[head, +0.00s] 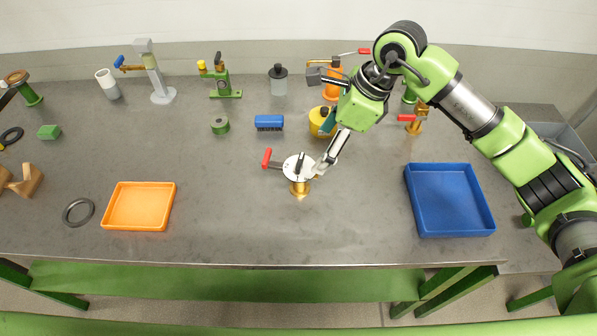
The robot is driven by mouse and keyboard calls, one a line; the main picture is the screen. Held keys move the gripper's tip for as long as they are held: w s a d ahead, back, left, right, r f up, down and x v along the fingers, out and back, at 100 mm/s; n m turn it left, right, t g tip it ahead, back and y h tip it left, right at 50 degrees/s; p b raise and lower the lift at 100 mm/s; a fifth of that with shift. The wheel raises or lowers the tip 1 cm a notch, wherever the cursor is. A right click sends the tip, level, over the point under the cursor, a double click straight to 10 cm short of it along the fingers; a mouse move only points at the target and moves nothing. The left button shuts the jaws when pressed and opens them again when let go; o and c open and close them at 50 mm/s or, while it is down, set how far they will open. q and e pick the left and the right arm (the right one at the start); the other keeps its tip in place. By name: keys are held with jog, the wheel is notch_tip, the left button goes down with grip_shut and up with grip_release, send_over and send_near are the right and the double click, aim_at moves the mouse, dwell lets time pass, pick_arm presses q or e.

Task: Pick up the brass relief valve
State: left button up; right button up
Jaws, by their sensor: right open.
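A brass-bodied valve (300,189) stands upright on the grey bench near the middle. It has a pale round top with a dark piece on it and a red-tipped lever (267,158) pointing left. My right gripper (319,168) is open, with its fingers reaching down at the right side of the pale top. The fingertips overlap the valve's edge in this view, and I cannot tell whether they touch it. A second brass fitting with a red lever (416,124) stands farther back to the right, partly hidden by my arm. My left gripper is not in view.
An orange tray (111,226) lies left and a blue tray (487,232) right; both look empty. A blue brush (269,122), yellow piece (318,122) and green roll (220,126) lie behind the valve. Several fittings line the back. The bench's front middle is clear.

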aim_at(302, 168)
jog(key=p+x, duration=0.1)
jog(key=x, duration=0.6)
jog(key=shift+a+r+p, duration=0.1)
jog(key=shift+a+p, duration=0.05)
jog(key=shift+p, duration=0.15)
jog(key=shift+s+a+f+p, duration=0.1)
jog(key=shift+a+f+p, duration=0.3)
jog(key=shift+p, duration=0.15)
jog(key=p+x, duration=0.1)
jog(key=x, duration=0.2)
jog(key=shift+a+f+p, duration=0.25)
jog(key=shift+a+p, duration=0.1)
jog(key=shift+a+f, duration=0.1)
jog(key=shift+f, duration=0.3)
jog(key=c, duration=1.4)
jog(key=shift+r, duration=0.1)
jog(key=shift+c, duration=1.4)
